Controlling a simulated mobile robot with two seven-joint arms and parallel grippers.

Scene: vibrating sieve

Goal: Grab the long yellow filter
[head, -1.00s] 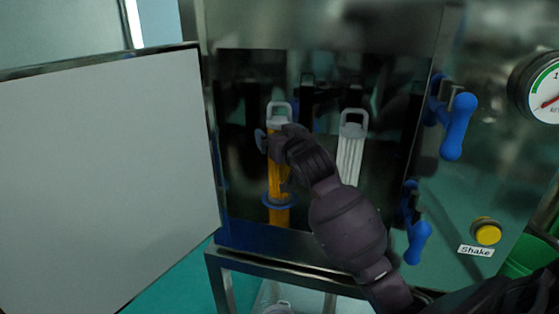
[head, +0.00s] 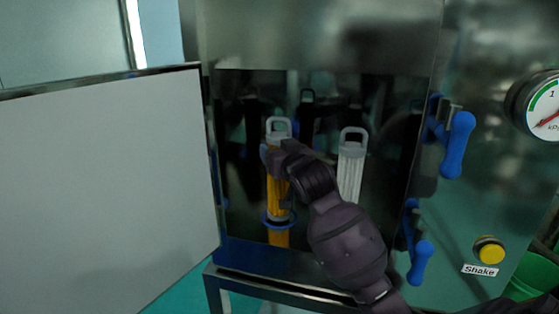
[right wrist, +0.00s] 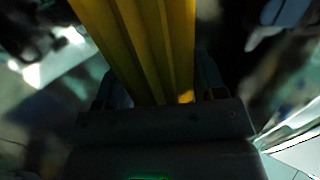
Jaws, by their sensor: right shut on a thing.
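The long yellow filter (head: 277,191) stands upright inside the open cabinet in the head view. It has a grey-white loop handle on top and a blue ring (head: 278,219) around its lower part. My right gripper (head: 273,160) is shut on the filter's upper part, below the handle. In the right wrist view the ribbed yellow body (right wrist: 150,45) fills the space between my gripper's fingers (right wrist: 155,92). My left gripper is not in view.
A white filter (head: 350,170) stands just right of the yellow one. The open white door (head: 105,185) takes up the left. Blue handles (head: 457,145), a gauge (head: 545,108) and a yellow Shake button (head: 490,251) are on the right.

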